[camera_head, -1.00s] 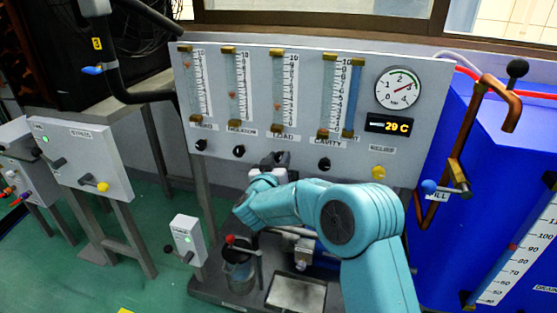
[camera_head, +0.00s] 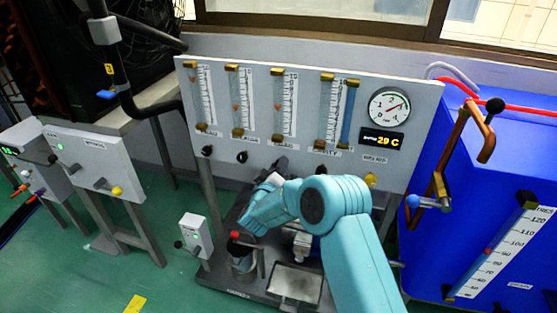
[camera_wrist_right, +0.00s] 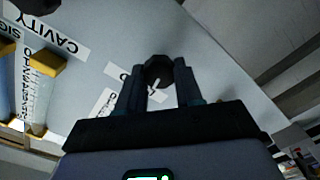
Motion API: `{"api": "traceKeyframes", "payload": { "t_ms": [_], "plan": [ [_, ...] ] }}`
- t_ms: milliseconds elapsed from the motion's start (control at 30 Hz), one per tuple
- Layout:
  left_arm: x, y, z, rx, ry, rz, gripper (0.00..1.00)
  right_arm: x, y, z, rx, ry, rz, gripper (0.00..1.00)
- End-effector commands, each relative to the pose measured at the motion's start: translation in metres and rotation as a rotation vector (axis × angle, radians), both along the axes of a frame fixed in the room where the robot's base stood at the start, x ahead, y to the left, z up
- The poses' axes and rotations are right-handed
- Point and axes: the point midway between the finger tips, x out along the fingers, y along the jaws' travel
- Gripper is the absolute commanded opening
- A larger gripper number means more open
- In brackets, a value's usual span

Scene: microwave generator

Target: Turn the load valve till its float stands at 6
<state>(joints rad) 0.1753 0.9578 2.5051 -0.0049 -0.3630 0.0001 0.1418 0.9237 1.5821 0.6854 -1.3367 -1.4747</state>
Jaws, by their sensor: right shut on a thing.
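The load tube (camera_head: 278,92) is the third upright tube on the grey panel. Its small reddish float (camera_head: 277,107) stands a little below the middle of the scale; the exact figure is too small to read. My right gripper (camera_head: 277,166) is at the panel below this tube, its arm hiding part of it. In the right wrist view, the gripper (camera_wrist_right: 160,78) is shut on the dark load valve knob (camera_wrist_right: 158,70), with one finger on each side. The label behind the knob is partly covered. My left gripper is not in view.
Black knobs (camera_head: 241,157) of neighbouring valves sit left of my gripper. A pressure dial (camera_head: 389,107) and a 29 C display (camera_head: 382,140) are at the panel's right. A blue tank (camera_head: 460,190) with copper piping (camera_head: 459,145) stands to the right of my arm.

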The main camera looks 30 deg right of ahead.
Motion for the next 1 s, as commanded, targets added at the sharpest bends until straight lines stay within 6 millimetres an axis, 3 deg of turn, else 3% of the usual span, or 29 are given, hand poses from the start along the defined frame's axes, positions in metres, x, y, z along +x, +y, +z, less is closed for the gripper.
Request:
{"api": "traceKeyframes", "payload": {
  "t_ms": [200, 733, 767, 833, 1000],
  "plan": [
    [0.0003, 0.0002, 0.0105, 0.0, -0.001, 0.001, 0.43, 0.0002, 0.0005, 0.0007, -0.047, 0.056, 0.0, 0.05],
    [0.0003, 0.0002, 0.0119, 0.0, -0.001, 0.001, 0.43, 0.0002, 0.0003, -0.0006, -0.065, 0.075, 0.001, 0.05],
    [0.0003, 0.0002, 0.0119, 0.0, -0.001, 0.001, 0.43, 0.0002, 0.0003, -0.0006, -0.065, 0.075, 0.001, 0.38],
    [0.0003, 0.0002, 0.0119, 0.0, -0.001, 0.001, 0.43, 0.0002, 0.0003, -0.0006, -0.065, 0.075, 0.001, 0.61],
    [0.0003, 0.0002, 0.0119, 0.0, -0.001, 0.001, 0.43, 0.0002, 0.0003, -0.0005, -0.065, 0.075, 0.001, 0.61]
  ]
}}
